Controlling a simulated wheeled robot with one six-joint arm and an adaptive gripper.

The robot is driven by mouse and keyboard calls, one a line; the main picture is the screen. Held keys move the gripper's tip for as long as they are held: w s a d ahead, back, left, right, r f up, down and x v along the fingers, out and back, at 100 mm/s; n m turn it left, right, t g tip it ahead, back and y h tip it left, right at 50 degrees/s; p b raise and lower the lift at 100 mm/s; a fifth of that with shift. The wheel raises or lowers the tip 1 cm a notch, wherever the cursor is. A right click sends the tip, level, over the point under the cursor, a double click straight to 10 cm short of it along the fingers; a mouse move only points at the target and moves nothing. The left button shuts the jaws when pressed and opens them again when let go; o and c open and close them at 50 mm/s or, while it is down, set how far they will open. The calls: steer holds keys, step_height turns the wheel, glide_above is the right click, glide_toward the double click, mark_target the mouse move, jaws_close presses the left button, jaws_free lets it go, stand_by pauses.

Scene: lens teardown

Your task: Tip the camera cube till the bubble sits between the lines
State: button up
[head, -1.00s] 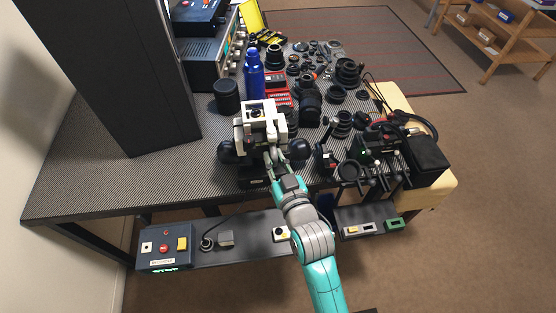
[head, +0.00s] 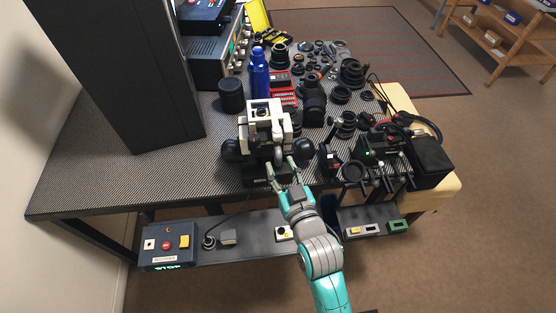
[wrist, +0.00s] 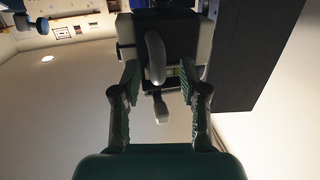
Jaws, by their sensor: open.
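My gripper (head: 283,168) is open just in front of the mount. In the wrist view the open fingers (wrist: 159,78) stand either side of a curved grey lever (wrist: 155,58) with a pale end, apart from it. A small yellow-green patch (wrist: 174,72), possibly the level vial, shows behind the lever. The bubble and its lines cannot be made out.
Dark round knobs or parts (head: 302,150) flank the mount. A blue bottle (head: 259,75) and black cylinder (head: 231,95) stand behind. Lens parts crowd the right; a black stand with a ring (head: 354,172) is at front right.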

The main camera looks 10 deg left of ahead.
steer(key=v, duration=0.9)
stand_by(0.3)
steer(key=s+d+f+m+h, duration=0.2)
steer(key=s+d+f+h, duration=0.1)
steer(key=s+d, duration=0.6)
steer(key=s+d+f+m+h, duration=0.2)
steer(key=s+d+f+h, duration=0.15)
steer(key=s+d, duration=0.55)
steer(key=s+d+r+m+h, duration=0.1)
steer(key=s, duration=1)
steer(key=shift+d+r+g, duration=0.2)
steer(key=shift+r+g, duration=0.1)
steer(key=shift+r, duration=0.05)
stand_by(1.0)
